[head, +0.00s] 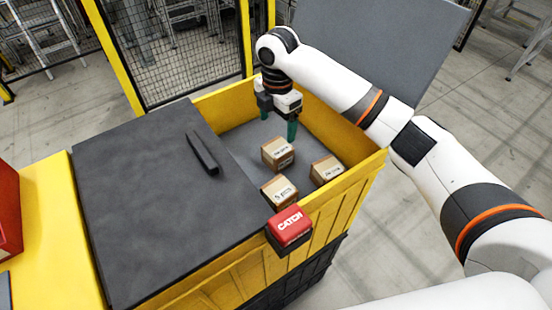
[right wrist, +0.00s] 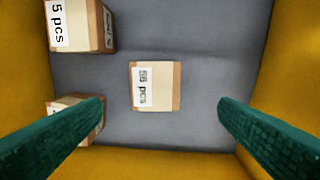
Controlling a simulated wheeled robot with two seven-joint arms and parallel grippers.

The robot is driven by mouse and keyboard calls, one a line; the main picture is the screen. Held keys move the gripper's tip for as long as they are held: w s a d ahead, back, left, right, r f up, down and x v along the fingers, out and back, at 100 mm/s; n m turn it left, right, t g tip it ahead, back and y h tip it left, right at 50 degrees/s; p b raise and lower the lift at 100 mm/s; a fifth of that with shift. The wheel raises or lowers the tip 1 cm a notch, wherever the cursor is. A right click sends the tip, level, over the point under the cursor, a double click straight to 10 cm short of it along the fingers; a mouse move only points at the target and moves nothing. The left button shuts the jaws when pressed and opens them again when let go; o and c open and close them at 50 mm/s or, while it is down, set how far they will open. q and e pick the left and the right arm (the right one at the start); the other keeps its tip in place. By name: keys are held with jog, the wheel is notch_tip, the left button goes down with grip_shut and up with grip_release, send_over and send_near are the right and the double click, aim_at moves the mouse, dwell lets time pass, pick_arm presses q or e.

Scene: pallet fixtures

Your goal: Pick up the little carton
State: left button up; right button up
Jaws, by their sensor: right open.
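Three small brown cartons with pale tape and white labels lie on the grey floor of a yellow bin. In the head view one carton (head: 278,153) is closest to my right gripper, one (head: 278,193) is near the front wall, and one (head: 326,171) is to the right. My right gripper (head: 279,120) points down inside the bin, open and empty. In the right wrist view one carton (right wrist: 155,87) lies centrally between and beyond the green fingertips (right wrist: 161,101). Another carton (right wrist: 80,24) is at upper left; a third (right wrist: 68,105) is partly hidden by the left finger. My left gripper is out of view.
A dark grey cover (head: 140,200) with a black handle (head: 202,153) lies to the left, and a grey panel (head: 385,45) stands raised behind. A red catch (head: 289,225) sits on the front rim.

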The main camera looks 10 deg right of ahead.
aim_at(278, 148)
notch_tip(278, 148, down, 6)
jog(key=shift+s+r+p, duration=0.1)
jog(key=shift+s+p, duration=0.05)
jog(key=shift+p, duration=0.75)
jog(key=f, duration=0.1)
jog(key=f+p, duration=0.1)
jog(key=f, duration=0.1)
jog(key=f+p, duration=0.1)
jog(key=f, duration=0.1)
jog(key=shift+s, duration=0.3)
jog(key=shift+f, duration=0.25)
jog(key=shift+w, duration=0.1)
jog(key=c, duration=1.1)
jog(key=shift+r, duration=0.1)
jog(key=shift+c, duration=0.2)
